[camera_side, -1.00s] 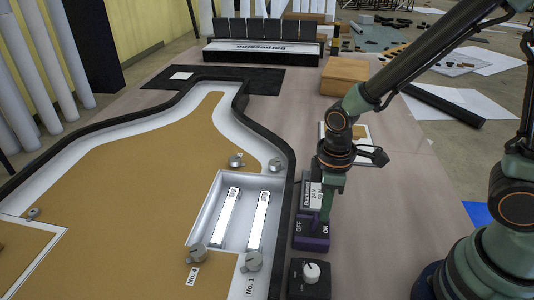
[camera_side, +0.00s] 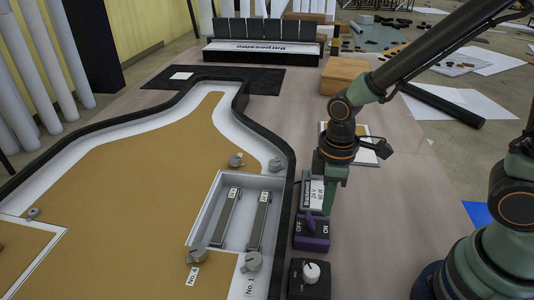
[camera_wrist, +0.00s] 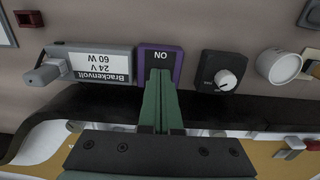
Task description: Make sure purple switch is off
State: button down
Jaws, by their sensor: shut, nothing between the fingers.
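The purple switch (camera_side: 312,243) sits on the table beside the lightbox. OFF is printed on its left side and ON on its right. Its lever (camera_side: 309,222) appears to lean toward OFF in the side view. My gripper (camera_side: 327,212) is shut and empty, pointing down right at the switch lever; I cannot tell whether they touch. In the wrist view the shut fingers (camera_wrist: 160,75) cover the lever and the OFF side of the switch (camera_wrist: 145,58), and only ON shows. Two light strips (camera_side: 226,217) in the lightbox recess look grey and unlit.
A power supply (camera_wrist: 90,64) marked 24 V 60 W stands right behind the switch. A black dimmer box with a white knob (camera_side: 312,272) stands in front of it. The black lightbox rim (camera_side: 284,225) runs along the left.

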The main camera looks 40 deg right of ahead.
jog(key=shift+r, duration=2.65)
jog(key=d+r+m+t, duration=0.5)
jog(key=d+r+m, duration=0.3)
jog(key=r+m, duration=0.1)
jog(key=shift+d+r+t, duration=0.25)
jog(key=shift+r+t, duration=0.05)
jog(key=shift+r, duration=0.6)
